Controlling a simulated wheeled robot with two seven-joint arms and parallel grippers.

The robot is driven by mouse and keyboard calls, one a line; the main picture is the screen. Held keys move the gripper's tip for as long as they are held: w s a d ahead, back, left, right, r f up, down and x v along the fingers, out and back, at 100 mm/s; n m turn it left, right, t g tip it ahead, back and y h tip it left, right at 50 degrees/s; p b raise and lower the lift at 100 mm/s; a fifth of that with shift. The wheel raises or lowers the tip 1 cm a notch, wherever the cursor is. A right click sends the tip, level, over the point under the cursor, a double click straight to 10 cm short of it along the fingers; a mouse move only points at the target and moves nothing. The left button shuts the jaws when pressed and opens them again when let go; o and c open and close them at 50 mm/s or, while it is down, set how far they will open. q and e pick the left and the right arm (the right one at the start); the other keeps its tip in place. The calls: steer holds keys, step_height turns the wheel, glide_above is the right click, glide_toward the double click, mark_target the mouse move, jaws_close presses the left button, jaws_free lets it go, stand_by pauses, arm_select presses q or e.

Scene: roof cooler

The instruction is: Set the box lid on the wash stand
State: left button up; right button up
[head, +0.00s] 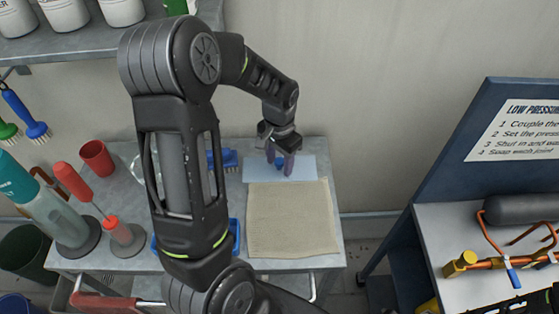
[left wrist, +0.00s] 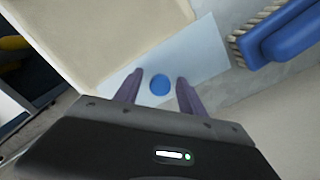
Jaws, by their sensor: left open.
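A pale blue flat panel with a round blue knob, apparently the box lid (head: 306,168), lies at the back of the grey table, apparently the wash stand (head: 213,261). My left gripper (head: 279,164) is over the panel, open and pointing down. In the left wrist view, the blue knob (left wrist: 160,84) shows between the two fingers (left wrist: 160,77), with a gap on each side. I cannot tell how far the fingertips are above the panel (left wrist: 207,48). My right gripper is not in view.
A beige cloth or mat (head: 292,220) lies in front of the panel. A blue brush (head: 229,158) is left of it. A blue signboard (head: 480,150) rises at right. My arm hides the table's middle.

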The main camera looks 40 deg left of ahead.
mark_target(280, 161)
arm_select(q)
steer(key=shift+r+p, duration=0.4)
steer(key=shift+r, duration=0.1)
step_height(280, 161, up, 6)
steer(key=p, duration=0.3)
step_height(280, 161, up, 5)
steer(key=shift+r, duration=0.2)
